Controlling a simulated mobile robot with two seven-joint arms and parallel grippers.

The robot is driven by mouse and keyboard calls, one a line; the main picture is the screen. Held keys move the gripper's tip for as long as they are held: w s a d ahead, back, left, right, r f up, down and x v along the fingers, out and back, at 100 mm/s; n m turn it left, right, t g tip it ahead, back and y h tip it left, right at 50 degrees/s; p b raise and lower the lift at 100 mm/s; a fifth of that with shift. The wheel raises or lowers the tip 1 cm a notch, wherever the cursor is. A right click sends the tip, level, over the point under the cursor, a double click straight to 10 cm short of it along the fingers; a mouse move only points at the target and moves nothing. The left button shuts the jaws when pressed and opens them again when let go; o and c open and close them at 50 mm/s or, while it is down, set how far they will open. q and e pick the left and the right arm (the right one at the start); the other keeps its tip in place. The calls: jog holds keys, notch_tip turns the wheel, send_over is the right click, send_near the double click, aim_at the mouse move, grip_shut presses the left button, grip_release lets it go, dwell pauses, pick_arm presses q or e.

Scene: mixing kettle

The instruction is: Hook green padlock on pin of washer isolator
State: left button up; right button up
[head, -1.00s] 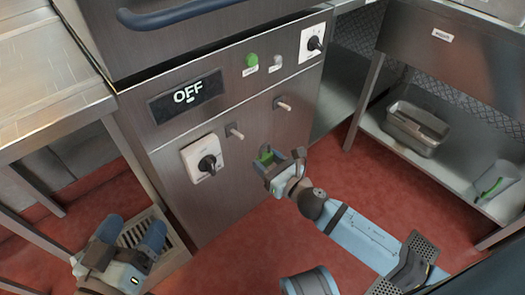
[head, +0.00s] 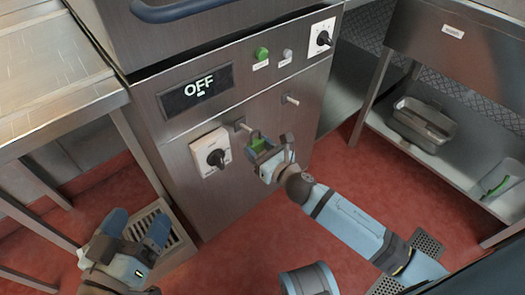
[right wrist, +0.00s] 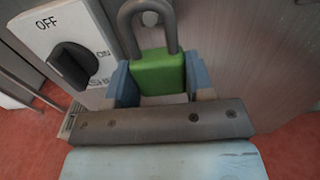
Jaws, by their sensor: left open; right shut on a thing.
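The green padlock (head: 258,146) is held in my right gripper (head: 271,148), close to the front of the steel cabinet. In the right wrist view the padlock (right wrist: 158,74) sits between the two blue fingers, grey shackle up. A pin end (right wrist: 150,18) shows through the shackle loop; I cannot tell whether it passes through. In the head view the left pin (head: 242,125) is just up and left of the padlock. A white isolator plate with a black knob (head: 216,157) is left of it; its small label is unreadable. My left gripper (head: 137,228) is open and empty, low at left.
A second pin (head: 290,99) and another switch plate (head: 321,37) are further right on the cabinet, below and beside the green button (head: 262,53). An OFF display (head: 196,89) is above the isolator. A steel shelf with a metal tray (head: 422,125) stands at right.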

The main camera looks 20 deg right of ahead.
jog(key=shift+w+a+r, duration=0.1)
jog(key=shift+w+a, duration=0.1)
jog(key=shift+w, duration=0.25)
dwell(0.6)
jog(key=x, duration=0.3)
jog(key=shift+p, duration=0.4)
jog(key=shift+w+a+f+b, duration=0.1)
jog(key=shift+w+f+b, duration=0.2)
jog(key=shift+f+b, duration=0.3)
dwell(0.6)
dwell(0.4)
jog(key=o, duration=1.4)
jog(key=shift+s, duration=0.15)
jog(key=shift+v, duration=3.4)
